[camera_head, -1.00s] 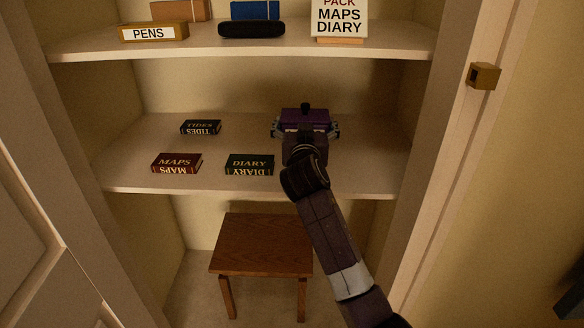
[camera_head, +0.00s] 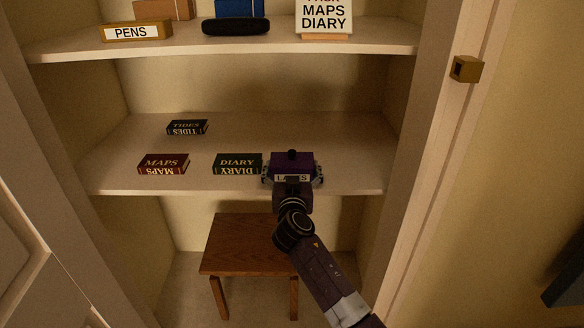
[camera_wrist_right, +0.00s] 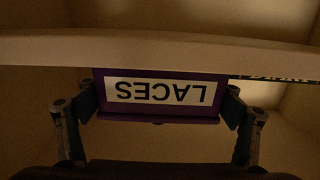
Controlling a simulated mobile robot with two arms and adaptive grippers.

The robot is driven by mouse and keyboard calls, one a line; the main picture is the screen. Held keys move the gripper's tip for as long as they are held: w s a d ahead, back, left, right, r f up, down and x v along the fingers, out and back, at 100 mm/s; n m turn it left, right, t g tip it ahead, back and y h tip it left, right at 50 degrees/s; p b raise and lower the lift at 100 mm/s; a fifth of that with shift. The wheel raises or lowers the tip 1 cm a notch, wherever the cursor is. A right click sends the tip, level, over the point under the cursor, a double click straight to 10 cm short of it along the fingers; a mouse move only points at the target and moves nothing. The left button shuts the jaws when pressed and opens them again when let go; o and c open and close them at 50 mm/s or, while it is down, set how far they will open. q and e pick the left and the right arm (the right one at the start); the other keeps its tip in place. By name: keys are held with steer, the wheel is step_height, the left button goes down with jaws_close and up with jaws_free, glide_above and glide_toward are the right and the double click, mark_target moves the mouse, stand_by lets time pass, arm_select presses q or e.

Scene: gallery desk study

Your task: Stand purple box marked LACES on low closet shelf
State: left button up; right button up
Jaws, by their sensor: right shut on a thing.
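The purple box (camera_head: 280,164) has a white LACES label and a dark knob on top. It is at the front of the low closet shelf (camera_head: 345,176), right of the DIARY book, and looks upright. My right gripper (camera_head: 292,178) is shut on it, one finger at each side. In the right wrist view the box (camera_wrist_right: 160,115) shows with its label upside down, by the pale shelf edge (camera_wrist_right: 160,50). I cannot tell whether its base touches the shelf. My left gripper is not in view.
The DIARY book (camera_head: 238,163) lies close left of the box, with MAPS (camera_head: 163,164) and TIDES (camera_head: 187,127) further left. The shelf behind and right of the box is clear. The upper shelf (camera_head: 225,46) overhangs. A wooden stool (camera_head: 240,245) stands below.

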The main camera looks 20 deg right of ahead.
steer(key=shift+r, duration=0.1)
steer(key=o, duration=2)
steer(key=shift+s, duration=0.15)
steer(key=b+v, duration=0.1)
steer(key=v, duration=1.1)
